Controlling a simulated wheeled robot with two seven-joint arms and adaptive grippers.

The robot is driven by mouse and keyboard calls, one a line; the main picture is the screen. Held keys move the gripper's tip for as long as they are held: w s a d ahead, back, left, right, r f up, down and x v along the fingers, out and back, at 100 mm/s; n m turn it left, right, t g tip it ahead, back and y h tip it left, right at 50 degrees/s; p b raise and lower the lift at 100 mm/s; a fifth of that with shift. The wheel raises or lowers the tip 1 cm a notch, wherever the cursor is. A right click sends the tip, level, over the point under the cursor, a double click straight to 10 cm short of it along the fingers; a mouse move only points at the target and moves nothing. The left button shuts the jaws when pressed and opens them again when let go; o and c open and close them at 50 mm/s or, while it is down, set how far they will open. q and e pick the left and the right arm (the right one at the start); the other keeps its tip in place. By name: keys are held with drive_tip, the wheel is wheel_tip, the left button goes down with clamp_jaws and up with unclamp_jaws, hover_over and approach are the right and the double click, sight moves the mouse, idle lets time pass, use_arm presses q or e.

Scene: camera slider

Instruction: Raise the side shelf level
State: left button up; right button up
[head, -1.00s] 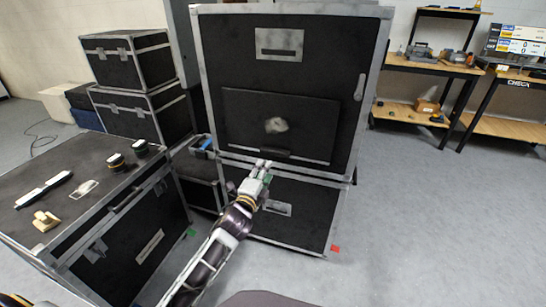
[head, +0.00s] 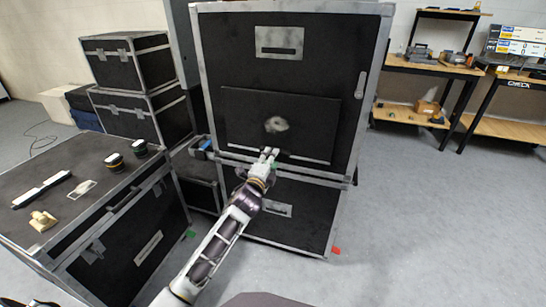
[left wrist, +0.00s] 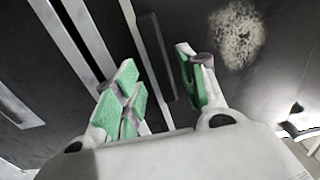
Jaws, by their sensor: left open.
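The side shelf (head: 300,115) is a dark flat panel on the front of a tall black case (head: 340,70), hanging nearly flush against it. It has a pale smudge in its middle. A light strip runs along its lower edge. My left gripper (head: 269,153) is at this lower edge, open and empty, its fingertips hiding part of the edge. In the left wrist view, the green-padded fingers (left wrist: 160,85) stand apart, with a dark bar (left wrist: 155,55) on the panel showing between them. I cannot tell whether they touch it. My right gripper is not in view.
A lower black case (head: 310,215) stands under the tall one. At left, a black case (head: 100,180) carries two round dark items, a long dark item and a small tan one. Stacked cases (head: 140,110) stand behind. Workbenches (head: 425,68) stand at right; the grey floor there is clear.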

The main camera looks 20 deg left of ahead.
use_arm(q)
drive_tip(key=shift+w, duration=1.45)
clamp_jaws()
